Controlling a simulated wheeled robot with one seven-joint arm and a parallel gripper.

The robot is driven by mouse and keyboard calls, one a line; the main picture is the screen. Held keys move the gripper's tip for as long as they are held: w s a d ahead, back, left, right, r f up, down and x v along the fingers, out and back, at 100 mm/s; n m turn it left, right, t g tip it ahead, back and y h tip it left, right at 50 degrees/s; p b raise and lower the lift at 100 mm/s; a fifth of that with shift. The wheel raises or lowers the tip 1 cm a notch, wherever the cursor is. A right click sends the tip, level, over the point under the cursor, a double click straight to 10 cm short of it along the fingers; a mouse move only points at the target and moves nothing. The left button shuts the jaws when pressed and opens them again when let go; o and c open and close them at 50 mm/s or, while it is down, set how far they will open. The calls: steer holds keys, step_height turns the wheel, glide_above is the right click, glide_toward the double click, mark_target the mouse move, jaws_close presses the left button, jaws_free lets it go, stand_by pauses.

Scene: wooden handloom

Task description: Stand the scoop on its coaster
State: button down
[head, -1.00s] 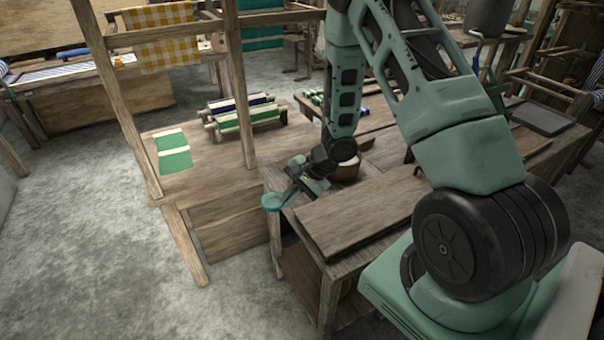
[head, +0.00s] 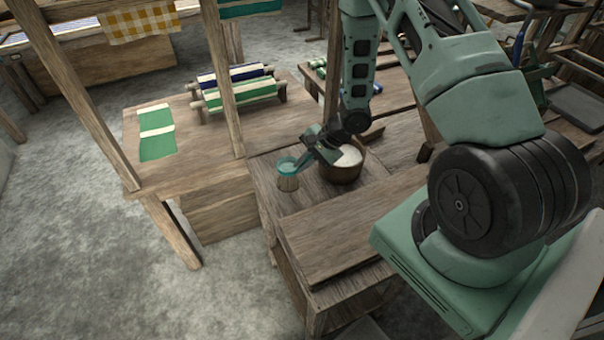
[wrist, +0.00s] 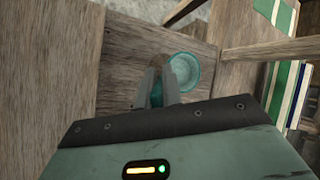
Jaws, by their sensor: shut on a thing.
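The scoop (head: 287,167) is teal and see-through, with a round rim. My gripper (head: 308,157) is shut on its handle, at the scoop's right side in the head view. In the wrist view the round bowl of the scoop (wrist: 184,72) shows just beyond and right of the fingertips of my gripper (wrist: 156,90), with a teal bit of handle between them. The scoop looks roughly upright at the left part of the small wooden table (head: 308,200). I cannot tell whether it touches the top. I cannot make out a coaster.
A brown round pot with white contents (head: 344,168) stands just right of my gripper. A raised wooden board (head: 345,235) covers the table's front. A loom post (head: 222,80) rises behind to the left. A green-and-white cloth (head: 156,132) lies on the wooden platform.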

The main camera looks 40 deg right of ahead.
steer(key=shift+f+p, duration=0.4)
steer(key=shift+f, duration=2.15)
steer(key=shift+f, duration=0.1)
steer(key=c, duration=1.6)
jaws_free()
steer(key=shift+o, duration=0.2)
